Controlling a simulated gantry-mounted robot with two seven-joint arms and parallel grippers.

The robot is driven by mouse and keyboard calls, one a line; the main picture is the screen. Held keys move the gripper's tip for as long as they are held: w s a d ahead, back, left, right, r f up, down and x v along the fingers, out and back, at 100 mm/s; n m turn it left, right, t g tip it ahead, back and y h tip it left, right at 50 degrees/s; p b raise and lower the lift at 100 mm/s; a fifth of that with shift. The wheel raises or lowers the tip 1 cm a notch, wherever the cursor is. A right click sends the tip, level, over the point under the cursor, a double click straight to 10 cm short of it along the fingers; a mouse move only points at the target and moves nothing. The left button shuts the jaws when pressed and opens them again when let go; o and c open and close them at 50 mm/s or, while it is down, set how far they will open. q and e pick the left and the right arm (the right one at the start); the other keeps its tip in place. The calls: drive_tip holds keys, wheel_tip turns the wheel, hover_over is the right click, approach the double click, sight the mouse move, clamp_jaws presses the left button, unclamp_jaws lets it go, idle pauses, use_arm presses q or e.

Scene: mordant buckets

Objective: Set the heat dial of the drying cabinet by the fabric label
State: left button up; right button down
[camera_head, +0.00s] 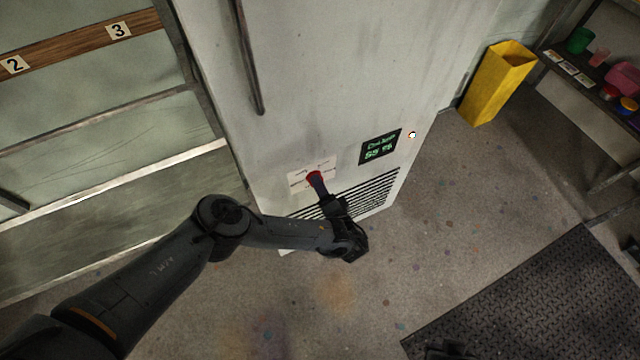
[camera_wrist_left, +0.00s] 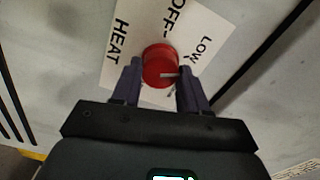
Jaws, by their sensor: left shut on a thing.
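The drying cabinet (camera_head: 300,90) is a tall pale grey body with a dark handle. Its red round heat dial (camera_head: 313,175) sits on a white plate low on the front. In the left wrist view the dial (camera_wrist_left: 158,62) has a white pointer line toward the right, and its plate (camera_wrist_left: 128,25) reads HEAT, OFF and LOW; the pointer lies a little below LOW in the picture. My left gripper (camera_head: 318,184) is shut on the dial, one finger on each side. No fabric label can be made out. A dark part at the bottom edge may be my right gripper.
A dark display (camera_head: 380,147) with green text, too small to read surely, is right of the dial, above a vent grille (camera_head: 370,195). A yellow bin (camera_head: 495,85) stands right of the cabinet. A shelf with cups (camera_head: 580,40) and a black mat (camera_head: 540,300) lie further right.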

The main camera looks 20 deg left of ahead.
use_arm(q)
drive_tip(key=shift+m+p, duration=1.25)
drive_tip(key=shift+m, duration=5.05)
drive_tip(key=o, duration=1.1)
drive_tip(key=shift+c, duration=0.2)
drive_tip(key=shift+s, duration=0.1)
